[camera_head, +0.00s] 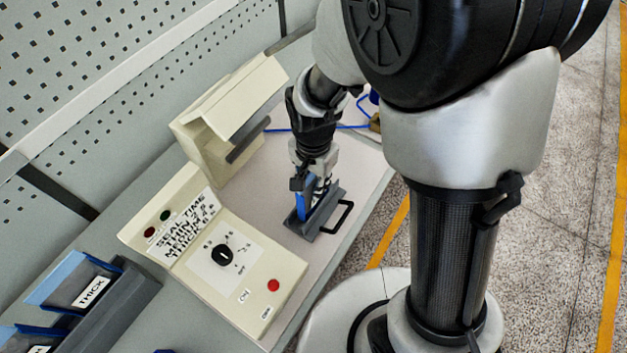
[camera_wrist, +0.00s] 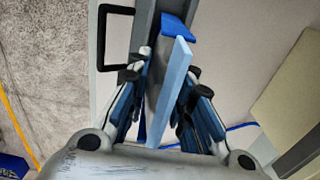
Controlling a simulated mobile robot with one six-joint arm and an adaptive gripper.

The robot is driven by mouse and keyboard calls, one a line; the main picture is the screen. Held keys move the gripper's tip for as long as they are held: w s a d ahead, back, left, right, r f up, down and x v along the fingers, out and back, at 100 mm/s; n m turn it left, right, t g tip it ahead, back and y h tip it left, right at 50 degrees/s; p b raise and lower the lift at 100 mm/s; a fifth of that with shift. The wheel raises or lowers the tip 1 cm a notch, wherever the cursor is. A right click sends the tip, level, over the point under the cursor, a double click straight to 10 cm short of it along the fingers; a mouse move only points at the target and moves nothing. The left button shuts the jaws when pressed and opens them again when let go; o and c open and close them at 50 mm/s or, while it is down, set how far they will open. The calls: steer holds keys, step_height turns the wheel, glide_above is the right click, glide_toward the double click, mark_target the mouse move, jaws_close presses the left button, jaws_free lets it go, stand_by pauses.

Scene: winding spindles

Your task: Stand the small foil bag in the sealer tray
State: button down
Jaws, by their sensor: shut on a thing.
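The small foil bag is a thin light-blue slab (camera_wrist: 170,90) in the wrist view, with a darker blue part at its far end. In the head view it is a small blue patch (camera_head: 302,207), mostly hidden by my fingers. My gripper (camera_wrist: 168,78) is shut on the bag from both sides. It points down over the grey sealer tray (camera_head: 328,208), which has a black loop handle on its right. The tray also shows in the wrist view (camera_wrist: 144,30). The bag looks roughly upright at the tray; whether its bottom touches the tray floor is hidden.
A cream control box (camera_head: 215,250) with a knob and red button stands in front left. A cream sealer housing (camera_head: 225,115) stands behind. A dark rack with a "THICK" label (camera_head: 92,291) is at lower left. A blue cable (camera_head: 350,127) lies behind my gripper. The bench edge is right of the tray.

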steer(key=shift+f+b, duration=0.4)
steer(key=shift+f, duration=0.2)
steer(key=c, duration=1.3)
jaws_free()
steer(key=shift+r, duration=0.1)
step_height(320, 180, up, 12)
steer(key=s+d+r+n+t, duration=0.1)
steer(key=s+d+r+n, duration=0.1)
steer(key=s+d+r, duration=0.1)
steer(key=s+d+r+n+t, duration=0.2)
steer(key=s+d+r+n, duration=0.1)
steer(key=s, duration=0.3)
steer(key=s+d+r+n+t, duration=0.1)
steer(key=s+d+r+n, duration=0.1)
steer(key=s+d+r, duration=0.2)
steer(key=shift+s+d+n+t, duration=0.25)
steer(key=shift+d+n+t, duration=0.05)
steer(key=shift+d, duration=0.2)
